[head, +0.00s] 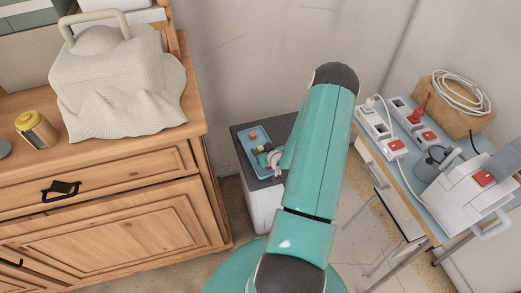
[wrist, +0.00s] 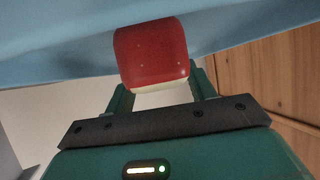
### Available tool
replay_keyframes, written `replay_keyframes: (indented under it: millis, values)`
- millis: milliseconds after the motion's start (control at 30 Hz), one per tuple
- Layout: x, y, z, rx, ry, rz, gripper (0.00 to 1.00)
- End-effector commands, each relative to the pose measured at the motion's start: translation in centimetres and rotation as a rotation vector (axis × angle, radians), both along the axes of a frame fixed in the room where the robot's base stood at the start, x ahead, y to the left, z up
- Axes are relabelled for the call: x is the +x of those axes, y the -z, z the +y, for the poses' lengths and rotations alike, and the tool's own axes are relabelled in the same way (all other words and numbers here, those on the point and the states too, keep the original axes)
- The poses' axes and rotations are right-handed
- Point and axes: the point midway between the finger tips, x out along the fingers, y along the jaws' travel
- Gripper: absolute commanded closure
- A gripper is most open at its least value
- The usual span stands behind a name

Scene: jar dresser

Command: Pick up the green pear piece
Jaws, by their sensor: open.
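My gripper (wrist: 162,92) is open in the wrist view, with its two green fingers apart. A red piece (wrist: 151,55) with a pale lower edge shows just beyond and between the fingertips. I cannot tell if the fingers touch it. Blue tray surface (wrist: 60,50) fills the top of the wrist view. In the head view, the blue tray (head: 246,140) lies on a dark-topped white cabinet, and my gripper (head: 268,154) is low over its near right part. I cannot make out a green pear piece in either view; my arm and gripper cover part of the tray.
A small orange piece (head: 253,135) lies in the tray. A wooden dresser (head: 110,200) stands at left with a cloth-covered object (head: 120,85) and a yellow-lidded jar (head: 36,129). At right, a table holds power strips (head: 375,125) and a white appliance (head: 470,190).

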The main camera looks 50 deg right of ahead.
Motion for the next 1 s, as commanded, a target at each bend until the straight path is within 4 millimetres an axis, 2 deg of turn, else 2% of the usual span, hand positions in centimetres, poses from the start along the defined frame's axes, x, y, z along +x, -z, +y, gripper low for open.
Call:
replay_keyframes:
  millis: [233,267,500,833,1000]
  values:
    - [0.3,0.1,0.0,0.0,-0.001,0.0,0.45]
    - [0.3,0.1,-0.1,0.0,-0.001,0.0,0.49]
    - [0.2,0.1,-0.1,0.0,-0.001,0.0,0.95]
    - [0.2,0.0,-0.1,-0.001,0.0,0.0,0.95]
    - [0.3,-0.9,-0.1,-0.002,-0.001,-0.001,0.95]
